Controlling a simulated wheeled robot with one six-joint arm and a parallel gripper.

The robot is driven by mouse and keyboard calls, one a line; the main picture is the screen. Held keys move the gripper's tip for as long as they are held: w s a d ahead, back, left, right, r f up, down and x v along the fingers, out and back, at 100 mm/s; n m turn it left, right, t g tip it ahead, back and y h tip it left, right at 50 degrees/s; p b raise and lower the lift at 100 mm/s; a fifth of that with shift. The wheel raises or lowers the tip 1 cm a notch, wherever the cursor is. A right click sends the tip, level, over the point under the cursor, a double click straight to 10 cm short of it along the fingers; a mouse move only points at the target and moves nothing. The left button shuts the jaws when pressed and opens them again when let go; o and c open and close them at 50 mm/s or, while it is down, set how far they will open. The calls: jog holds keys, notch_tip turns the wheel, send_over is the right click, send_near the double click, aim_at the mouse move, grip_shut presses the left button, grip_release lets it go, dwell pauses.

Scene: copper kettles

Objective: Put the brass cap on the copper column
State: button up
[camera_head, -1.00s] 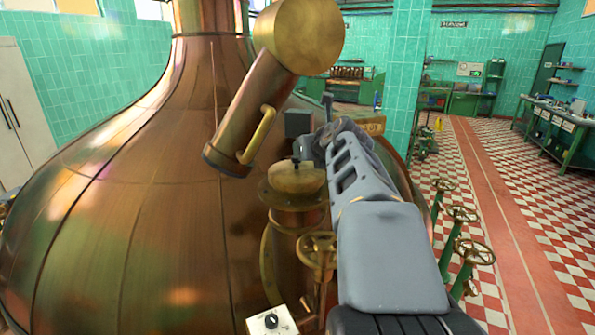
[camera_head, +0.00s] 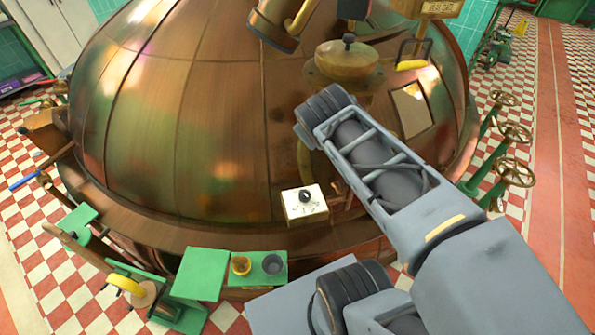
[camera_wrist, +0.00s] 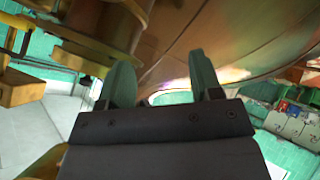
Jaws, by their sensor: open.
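A round brass cap (camera_head: 347,62) with a dark knob sits level on a wide ring on the copper kettle, upper middle of the head view. A tilted copper cylinder (camera_head: 272,26) with a dark rim and a brass handle is left of it, cut off by the top edge. I cannot tell if this is the copper column. My arm crosses the head view from the lower right, and my gripper's fingers are not clear there. In the wrist view my gripper (camera_wrist: 163,80) is open, with nothing between its fingers. Curved copper lies beyond them.
The copper kettle (camera_head: 190,110) fills the middle. A white knob box (camera_head: 305,206) and a green shelf (camera_head: 255,276) with a small brass pot and grey cup are at its front. Valve wheels (camera_head: 513,134) stand at right.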

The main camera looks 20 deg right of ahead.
jog(key=s+a+f+m+g+y, duration=0.3)
jog(key=s+a+f+y, duration=0.1)
jog(key=s+a+f, duration=0.2)
jog(key=shift+s+a+f, duration=0.15)
jog(key=shift+a+f, duration=0.35)
jog(key=shift+a, duration=0.55)
jog(key=shift+f+g+b, duration=0.3)
jog(key=shift+f+b, duration=0.45)
jog(key=shift+f, duration=0.15)
dwell(0.5)
